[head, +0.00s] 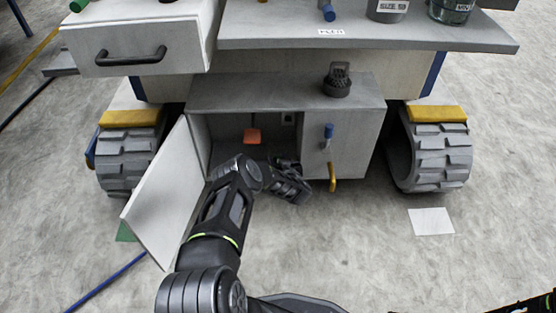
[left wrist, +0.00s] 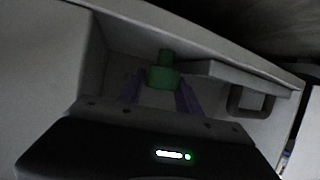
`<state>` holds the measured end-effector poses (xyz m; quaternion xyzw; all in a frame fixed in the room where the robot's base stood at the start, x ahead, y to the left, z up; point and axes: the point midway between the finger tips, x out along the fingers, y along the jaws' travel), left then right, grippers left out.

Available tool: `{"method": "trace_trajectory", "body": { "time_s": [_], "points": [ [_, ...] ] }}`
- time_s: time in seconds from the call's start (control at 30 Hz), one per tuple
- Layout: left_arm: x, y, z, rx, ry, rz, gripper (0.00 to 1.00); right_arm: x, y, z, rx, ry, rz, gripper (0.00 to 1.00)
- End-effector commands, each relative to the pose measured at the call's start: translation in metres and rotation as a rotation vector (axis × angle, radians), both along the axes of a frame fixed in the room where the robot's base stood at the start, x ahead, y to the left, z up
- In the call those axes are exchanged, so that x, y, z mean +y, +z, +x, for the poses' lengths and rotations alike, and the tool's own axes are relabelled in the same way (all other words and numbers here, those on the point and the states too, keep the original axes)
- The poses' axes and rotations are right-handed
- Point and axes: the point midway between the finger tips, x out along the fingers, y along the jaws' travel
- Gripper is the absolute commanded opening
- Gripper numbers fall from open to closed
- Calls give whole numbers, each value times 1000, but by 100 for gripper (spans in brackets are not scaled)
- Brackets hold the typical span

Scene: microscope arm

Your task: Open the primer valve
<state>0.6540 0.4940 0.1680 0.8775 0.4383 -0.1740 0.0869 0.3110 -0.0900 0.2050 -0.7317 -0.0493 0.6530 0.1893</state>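The low cabinet (head: 285,94) under the bench has its left door (head: 167,195) swung open. My left arm reaches to the cabinet's front, and its gripper (head: 292,186) is low by the opening, with its fingertips hard to make out. In the left wrist view its two fingers (left wrist: 160,92) are apart, with a green knob-like part (left wrist: 163,74) between or just beyond their tips. I cannot tell whether they touch it. No label shows which part is the primer valve.
An orange part (head: 252,135) is inside the cabinet. A blue-tipped lever (head: 328,132) and a yellow handle (head: 333,178) are on its right front. A drawer (head: 145,45) juts out above left. Treaded wheels (head: 436,155) flank the cabinet.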

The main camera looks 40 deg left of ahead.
Motion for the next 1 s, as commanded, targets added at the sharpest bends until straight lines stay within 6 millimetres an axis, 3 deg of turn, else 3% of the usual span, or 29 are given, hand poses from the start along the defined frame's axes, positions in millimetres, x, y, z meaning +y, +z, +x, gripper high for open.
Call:
{"method": "trace_trajectory", "body": {
  "time_s": [0.27,0.63,1.0],
  "points": [
    [0,0,0,0,-1,-1,63,0,0,0,0,0,0,36],
    [-5,4,-3,0,-2,-1,63,0,6,-1,1,0,0,36],
    [-46,27,-34,3,-4,-1,63,-1,39,-6,14,7,3,36]
  ]
}}
